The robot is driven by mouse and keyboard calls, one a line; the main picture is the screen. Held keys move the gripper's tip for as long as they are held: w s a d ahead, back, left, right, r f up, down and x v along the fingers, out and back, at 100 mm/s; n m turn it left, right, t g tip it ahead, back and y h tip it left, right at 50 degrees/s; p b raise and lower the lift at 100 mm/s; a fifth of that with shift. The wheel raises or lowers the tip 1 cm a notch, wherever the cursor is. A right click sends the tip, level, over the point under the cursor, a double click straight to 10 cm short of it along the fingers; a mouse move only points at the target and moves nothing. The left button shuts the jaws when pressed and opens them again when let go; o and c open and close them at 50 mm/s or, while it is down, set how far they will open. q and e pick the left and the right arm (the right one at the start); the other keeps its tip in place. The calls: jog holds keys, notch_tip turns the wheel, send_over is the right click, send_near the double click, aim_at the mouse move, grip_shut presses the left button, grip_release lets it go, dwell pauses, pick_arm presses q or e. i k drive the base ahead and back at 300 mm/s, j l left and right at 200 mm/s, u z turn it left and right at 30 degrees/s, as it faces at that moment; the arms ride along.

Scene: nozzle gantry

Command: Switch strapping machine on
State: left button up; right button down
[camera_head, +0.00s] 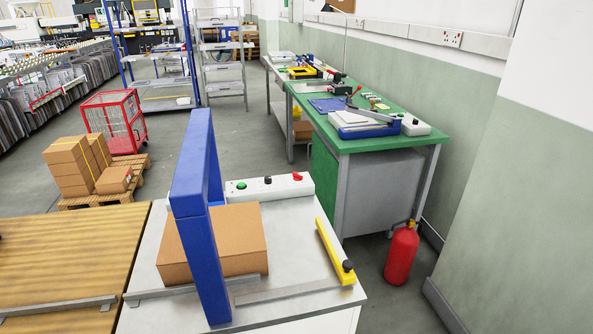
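The strapping machine has a grey top (290,252) and a tall blue arch (208,250) standing over it. A brown cardboard box (238,238) sits on the top, passing under the arch and partly hidden by it. Behind the box is a white control panel (262,188) with a green button (241,185), a small black knob (267,180) and a red switch (297,176). Markings on the panel are too small to read. Neither gripper is in view.
A wooden table (70,250) adjoins the machine on the left. A red fire extinguisher (402,252) stands on the floor to the right, near a green workbench (400,140). Boxes on a pallet (108,190) and a red cage cart (112,120) stand behind left.

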aim_at(298, 177)
jog(key=i+l+u, duration=0.15)
jog(key=l+u, duration=0.25)
jog(key=l, duration=0.65)
jog(key=l+u, duration=0.35)
jog(key=l, duration=0.75)
jog(key=i+l+u, duration=0.15)
jog(key=l, duration=0.4)
jog(key=l+u, duration=0.1)
jog(key=l, duration=0.45)
